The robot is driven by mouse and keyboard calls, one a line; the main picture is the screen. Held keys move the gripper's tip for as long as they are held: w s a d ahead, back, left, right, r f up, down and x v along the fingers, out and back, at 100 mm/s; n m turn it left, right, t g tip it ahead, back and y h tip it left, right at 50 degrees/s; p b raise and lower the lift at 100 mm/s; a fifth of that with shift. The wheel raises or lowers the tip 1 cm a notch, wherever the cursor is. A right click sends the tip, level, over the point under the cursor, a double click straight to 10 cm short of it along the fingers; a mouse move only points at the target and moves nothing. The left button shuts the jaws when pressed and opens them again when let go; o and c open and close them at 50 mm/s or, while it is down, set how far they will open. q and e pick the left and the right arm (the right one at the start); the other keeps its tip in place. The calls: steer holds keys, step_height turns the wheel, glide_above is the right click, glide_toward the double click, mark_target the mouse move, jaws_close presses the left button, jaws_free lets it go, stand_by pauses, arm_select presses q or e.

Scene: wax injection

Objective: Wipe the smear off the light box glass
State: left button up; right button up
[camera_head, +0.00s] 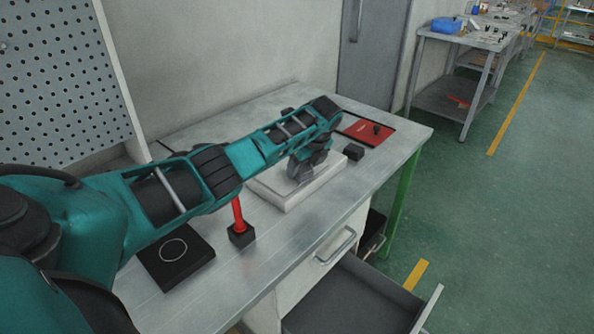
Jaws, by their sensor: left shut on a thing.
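The light box (279,197) is a low white box standing on the grey metal bench, right of the picture's middle. Its top is partly covered by my left arm and hand, and I cannot make out the smear. My left gripper (301,172) points down over the top of the light box. It is shut on a small greyish thing, mostly hidden by the fingers; I cannot tell what it is or whether it touches the glass. My right gripper is not in view.
A red stick stands in a black block (241,236) in front of the light box. A black plate with a white ring (176,257) lies at the front left. A small black block (353,152) and a red sheet (364,132) lie behind right. An open drawer (350,303) juts out below.

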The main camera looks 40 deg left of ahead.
mark_target(286, 162)
arm_select(q)
steer(key=shift+w+a+f, duration=0.1)
steer(key=shift+a, duration=0.2)
steer(key=shift+w+a+b, duration=0.15)
steer(key=shift+a+b, duration=0.2)
steer(key=shift+a, duration=1.35)
steer(key=shift+w+a+f+b, duration=0.1)
steer(key=shift+w+a+b, duration=0.05)
steer(key=shift+a+b, duration=1.05)
steer(key=shift+a, duration=0.6)
steer(key=shift+a+b, duration=0.1)
steer(key=shift+b, duration=0.2)
steer(key=shift+w+f+b, duration=0.1)
steer(key=shift+w+b, duration=0.3)
steer(key=shift+b, duration=0.45)
steer(key=shift+w+b, duration=0.4)
steer(key=shift+b, duration=0.7)
steer(key=shift+w+r, duration=0.15)
steer(key=shift+r, duration=0.05)
steer(key=shift+d+r+p, duration=0.25)
steer(key=shift+d+p, duration=0.05)
steer(key=d+p, duration=0.2)
steer(key=p, duration=0.2)
steer(key=shift+d, duration=0.25)
steer(key=shift+s+d+f+p, duration=0.15)
steer(key=shift+s+d+p, duration=0.05)
steer(key=shift+d+p, duration=0.35)
